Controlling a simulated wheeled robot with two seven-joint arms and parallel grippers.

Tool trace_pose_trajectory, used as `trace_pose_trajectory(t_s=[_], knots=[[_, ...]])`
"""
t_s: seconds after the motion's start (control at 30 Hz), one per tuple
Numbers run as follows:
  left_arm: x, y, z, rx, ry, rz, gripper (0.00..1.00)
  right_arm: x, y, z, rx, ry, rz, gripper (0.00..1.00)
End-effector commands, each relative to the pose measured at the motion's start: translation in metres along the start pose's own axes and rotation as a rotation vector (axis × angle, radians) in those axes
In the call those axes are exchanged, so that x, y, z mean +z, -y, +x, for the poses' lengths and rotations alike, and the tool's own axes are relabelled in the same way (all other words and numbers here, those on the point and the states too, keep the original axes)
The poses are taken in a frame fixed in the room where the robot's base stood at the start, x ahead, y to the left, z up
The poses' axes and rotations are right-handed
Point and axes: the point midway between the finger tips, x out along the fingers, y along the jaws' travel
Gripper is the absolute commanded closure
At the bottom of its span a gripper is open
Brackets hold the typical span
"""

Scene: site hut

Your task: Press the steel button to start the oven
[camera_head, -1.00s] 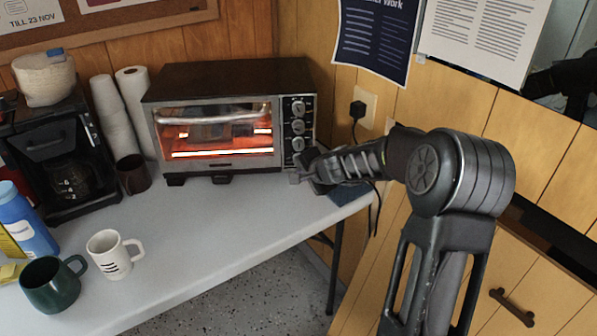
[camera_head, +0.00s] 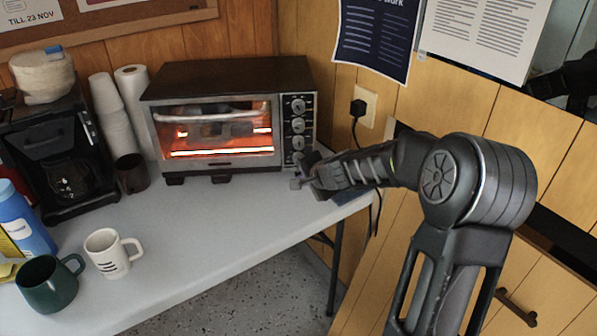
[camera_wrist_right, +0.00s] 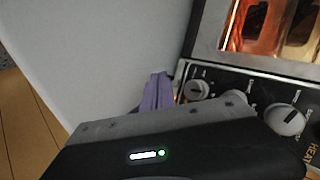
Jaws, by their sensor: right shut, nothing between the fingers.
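The toaster oven (camera_head: 225,76) stands at the back of the table, its window glowing orange. Its control panel (camera_head: 284,132) at the right has a column of knobs. The panel and two clear knobs also show in the wrist view (camera_wrist_right: 285,120). I cannot make out the steel button; the low end of the panel is partly behind my gripper. My right gripper (camera_head: 298,183) is shut and empty, just in front of the panel's lower end. Its fingers show in the wrist view (camera_wrist_right: 157,93), beside the lowest knob, apparently apart from the panel. My left gripper is not in view.
A white mug (camera_head: 106,255), a green mug (camera_head: 45,286) and a blue bottle (camera_head: 24,222) are at the front left. The table's middle is clear.

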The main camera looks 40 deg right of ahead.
Motion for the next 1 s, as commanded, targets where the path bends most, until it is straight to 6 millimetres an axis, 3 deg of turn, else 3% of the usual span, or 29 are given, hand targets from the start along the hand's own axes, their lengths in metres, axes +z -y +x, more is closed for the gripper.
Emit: trace_pose_trajectory(t_s=[0.43, 1.0], knots=[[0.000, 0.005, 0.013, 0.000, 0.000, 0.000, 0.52, 0.021, -0.021, -0.028, -0.001, -0.001, -0.001, 1.00], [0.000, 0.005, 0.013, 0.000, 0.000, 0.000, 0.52, 0.022, -0.022, -0.030, 0.000, 0.000, 0.000, 1.00]])
